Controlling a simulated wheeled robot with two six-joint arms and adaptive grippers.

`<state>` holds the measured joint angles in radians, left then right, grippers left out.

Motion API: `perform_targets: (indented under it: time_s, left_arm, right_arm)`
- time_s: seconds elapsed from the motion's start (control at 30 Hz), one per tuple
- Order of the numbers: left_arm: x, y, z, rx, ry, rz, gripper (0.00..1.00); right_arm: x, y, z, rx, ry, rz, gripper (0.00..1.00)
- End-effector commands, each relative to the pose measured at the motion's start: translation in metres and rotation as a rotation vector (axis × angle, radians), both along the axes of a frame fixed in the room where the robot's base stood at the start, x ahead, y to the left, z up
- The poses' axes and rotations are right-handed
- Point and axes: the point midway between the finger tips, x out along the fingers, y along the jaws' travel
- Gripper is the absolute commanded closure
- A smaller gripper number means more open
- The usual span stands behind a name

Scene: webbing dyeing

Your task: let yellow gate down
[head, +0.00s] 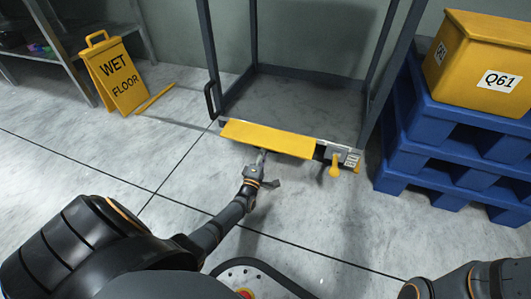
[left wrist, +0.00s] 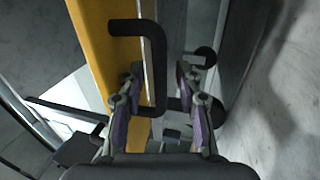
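The yellow gate (head: 268,139) is a long flat bar across the low front of a grey metal frame. In the left wrist view it shows as an upright yellow panel (left wrist: 97,50) with a black bent handle (left wrist: 152,40) beside it. My left gripper (head: 264,172) is at the near side of the gate, around its middle. In the left wrist view its fingers (left wrist: 157,105) are apart, with the black handle between them; I see no clear contact. A small yellow lever (head: 335,166) hangs at the gate's right end. My right arm shows only at the lower right; its gripper is out of view.
The grey frame (head: 255,35) has a black handle (head: 209,100) on its left post. Blue pallets (head: 450,150) with a yellow Q61 box (head: 478,62) stand right. A yellow wet floor sign (head: 117,75) stands left. The floor in front is mostly clear.

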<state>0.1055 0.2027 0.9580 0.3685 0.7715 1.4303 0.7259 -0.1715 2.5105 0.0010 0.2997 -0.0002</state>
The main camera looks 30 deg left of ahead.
Motion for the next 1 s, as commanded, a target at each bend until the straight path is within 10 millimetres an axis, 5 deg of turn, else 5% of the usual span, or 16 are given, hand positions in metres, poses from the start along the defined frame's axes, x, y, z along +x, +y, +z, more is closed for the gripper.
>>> perform_targets:
  time_s: [0.27, 0.53, 1.0]
  left_arm:
    - [0.0032, 0.0008, 0.0013, 0.001, 0.001, 0.000, 0.65]
    - [0.0028, 0.0008, 0.0010, 0.001, 0.001, 0.000, 1.00]
    - [0.0020, 0.0005, 0.0052, -0.002, 0.015, 0.000, 1.00]
  right_arm:
    - [0.0000, 0.0000, -0.0010, 0.000, 0.000, 0.000, 0.60]
    - [0.0001, 0.0000, -0.0010, 0.000, 0.000, 0.000, 0.60]
    - [0.0005, 0.0000, 0.0073, 0.000, 0.001, 0.000, 0.60]
